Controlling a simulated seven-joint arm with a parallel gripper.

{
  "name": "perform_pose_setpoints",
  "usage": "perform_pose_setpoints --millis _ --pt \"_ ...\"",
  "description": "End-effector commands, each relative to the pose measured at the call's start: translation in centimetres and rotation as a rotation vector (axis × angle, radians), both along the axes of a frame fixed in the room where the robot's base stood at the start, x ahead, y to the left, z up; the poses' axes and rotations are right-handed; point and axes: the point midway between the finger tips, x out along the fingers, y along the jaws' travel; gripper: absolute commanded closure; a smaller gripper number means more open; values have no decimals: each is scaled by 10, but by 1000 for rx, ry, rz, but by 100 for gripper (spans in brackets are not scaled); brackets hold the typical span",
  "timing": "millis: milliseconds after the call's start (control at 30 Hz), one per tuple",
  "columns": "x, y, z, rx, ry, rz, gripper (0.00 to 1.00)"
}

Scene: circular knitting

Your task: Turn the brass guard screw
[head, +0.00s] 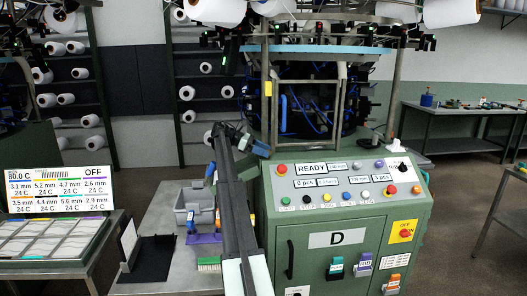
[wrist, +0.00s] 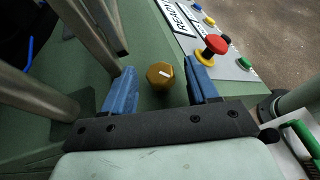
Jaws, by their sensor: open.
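The brass guard screw (wrist: 160,75) is a round brass knob with a pale line on its face, set on the green machine top. In the wrist view it lies in the gap between the two blue fingers of my gripper (wrist: 160,67), with space on both sides. The fingers are apart and hold nothing. In the head view my gripper (head: 259,149) is at the left corner of the green machine (head: 340,203), below the guard frame. The screw cannot be made out in the head view.
A red emergency button (wrist: 215,44) and the control panel (head: 345,180) are close to the right of my gripper. Grey metal posts (wrist: 105,25) of the guard frame stand close on the left.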

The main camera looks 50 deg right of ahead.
Motion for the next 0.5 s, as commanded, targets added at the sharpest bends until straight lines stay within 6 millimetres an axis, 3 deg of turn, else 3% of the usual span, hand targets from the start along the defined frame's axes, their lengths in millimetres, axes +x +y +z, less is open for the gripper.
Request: perform_pose_setpoints --millis 267,500 --pt "8 4 4 0 0 1 41" --pt "32 18 15 -1 0 2 41"
